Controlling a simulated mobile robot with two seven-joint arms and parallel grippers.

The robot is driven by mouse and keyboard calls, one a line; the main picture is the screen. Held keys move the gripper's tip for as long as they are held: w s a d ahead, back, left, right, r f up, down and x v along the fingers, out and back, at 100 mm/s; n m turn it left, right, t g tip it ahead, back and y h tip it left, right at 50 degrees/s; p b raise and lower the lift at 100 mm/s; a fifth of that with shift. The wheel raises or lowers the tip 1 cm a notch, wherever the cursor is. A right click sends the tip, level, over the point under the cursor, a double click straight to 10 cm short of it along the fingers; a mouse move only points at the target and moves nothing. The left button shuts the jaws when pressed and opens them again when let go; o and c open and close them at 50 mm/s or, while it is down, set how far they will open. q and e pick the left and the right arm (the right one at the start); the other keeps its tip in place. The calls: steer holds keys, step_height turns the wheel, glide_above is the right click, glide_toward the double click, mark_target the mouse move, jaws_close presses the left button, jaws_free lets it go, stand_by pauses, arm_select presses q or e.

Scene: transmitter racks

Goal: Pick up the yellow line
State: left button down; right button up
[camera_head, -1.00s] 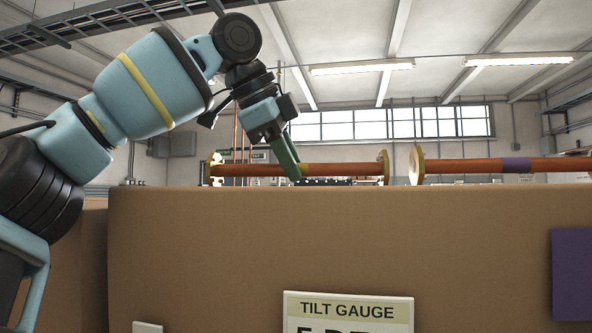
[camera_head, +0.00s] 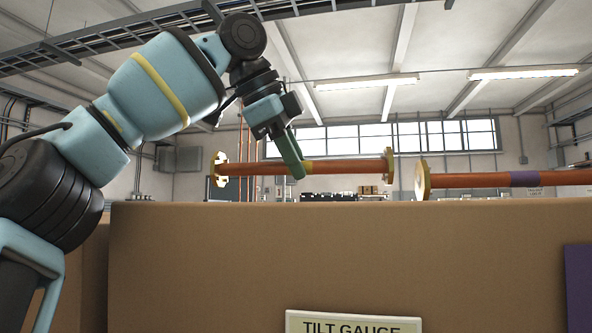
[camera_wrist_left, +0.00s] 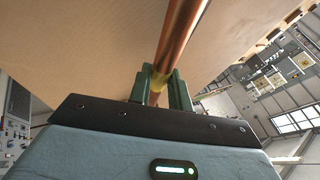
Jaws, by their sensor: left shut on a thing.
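The yellow line is a copper-coloured pipe (camera_head: 345,167) with a yellow band near its middle and a brass flange at each end. It is held roughly level, a little above the top edge of the brown box-like front. My left gripper (camera_head: 299,170) reaches down to it from above, its green fingers shut on the line at the yellow band. In the left wrist view the fingers (camera_wrist_left: 161,88) stand on both sides of the pipe (camera_wrist_left: 181,38), with the yellow band between them. My right gripper is not in view.
A second copper-coloured pipe with a purple band (camera_head: 525,179) lies to the right, its brass flange (camera_head: 422,181) close to the held line's right end. The wide brown front (camera_head: 350,250) carries a tilt gauge sign (camera_head: 353,325). A purple panel (camera_head: 580,285) is at the right.

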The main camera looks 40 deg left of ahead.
arm_select(q)
steer(key=shift+s+r, duration=0.15)
steer(key=shift+r, duration=0.35)
steer(key=s+d, duration=0.3)
steer(key=s, duration=0.4)
steer(key=s+d+r, duration=0.1)
steer(key=s+d, duration=0.3)
steer(key=s, duration=0.3)
steer(key=shift+r+b, duration=0.15)
steer(key=shift+b, duration=0.25)
